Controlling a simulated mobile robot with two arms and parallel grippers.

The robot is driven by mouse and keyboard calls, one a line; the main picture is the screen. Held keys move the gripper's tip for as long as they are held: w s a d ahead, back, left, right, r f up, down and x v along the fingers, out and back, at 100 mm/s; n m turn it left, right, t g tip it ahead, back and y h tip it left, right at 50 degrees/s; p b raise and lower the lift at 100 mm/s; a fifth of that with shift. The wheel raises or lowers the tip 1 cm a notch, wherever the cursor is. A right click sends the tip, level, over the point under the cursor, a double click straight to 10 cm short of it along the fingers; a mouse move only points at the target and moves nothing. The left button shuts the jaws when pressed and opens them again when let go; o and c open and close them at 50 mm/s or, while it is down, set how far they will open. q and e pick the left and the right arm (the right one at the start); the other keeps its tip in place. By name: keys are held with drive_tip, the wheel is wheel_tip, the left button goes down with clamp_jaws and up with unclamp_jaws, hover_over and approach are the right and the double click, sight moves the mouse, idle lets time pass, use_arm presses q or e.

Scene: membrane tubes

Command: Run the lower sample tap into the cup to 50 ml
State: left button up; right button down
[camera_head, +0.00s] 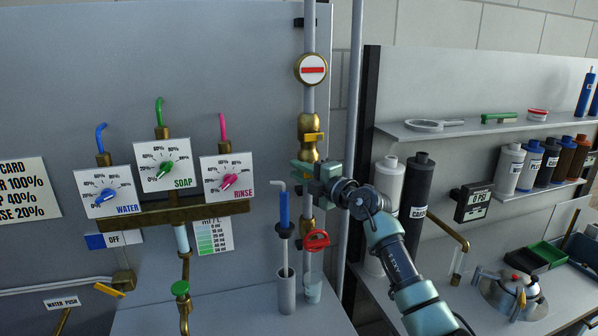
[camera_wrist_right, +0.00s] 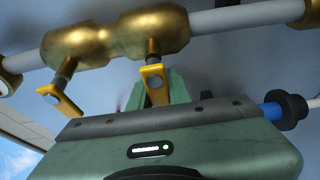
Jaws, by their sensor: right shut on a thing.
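My right gripper (camera_head: 305,168) is at the vertical pipe, just below the upper yellow tap lever (camera_head: 312,137) on the brass valve body (camera_head: 310,122). In the right wrist view its green fingers (camera_wrist_right: 172,88) are at the lower yellow lever (camera_wrist_right: 155,84). It is shut, seemingly on that lever; the exact contact is partly hidden. The upper lever (camera_wrist_right: 63,100) is free beside it in that view. A small clear cup (camera_head: 313,289) stands upright under the pipe; its fill level is too small to read. My left gripper is not in view.
A red handle (camera_head: 317,240) sits on the pipe below my gripper. A blue-bodied probe (camera_head: 284,208) stands in a grey holder (camera_head: 286,290) left of the cup. Dosing dials (camera_head: 165,168) are on the left panel. Bottles and shelves (camera_head: 480,130) stand at the right.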

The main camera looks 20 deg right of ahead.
drive_tip(key=c, duration=1.3)
unclamp_jaws()
drive_tip(key=shift+s+d+f, duration=0.1)
drive_tip(key=shift+s+d, duration=0.2)
drive_tip(key=shift+s, duration=0.25)
drive_tip(key=b+v, duration=0.2)
drive_tip(key=v, duration=0.4)
drive_tip(key=shift+s+d, duration=0.1)
drive_tip(key=shift+s, duration=0.2)
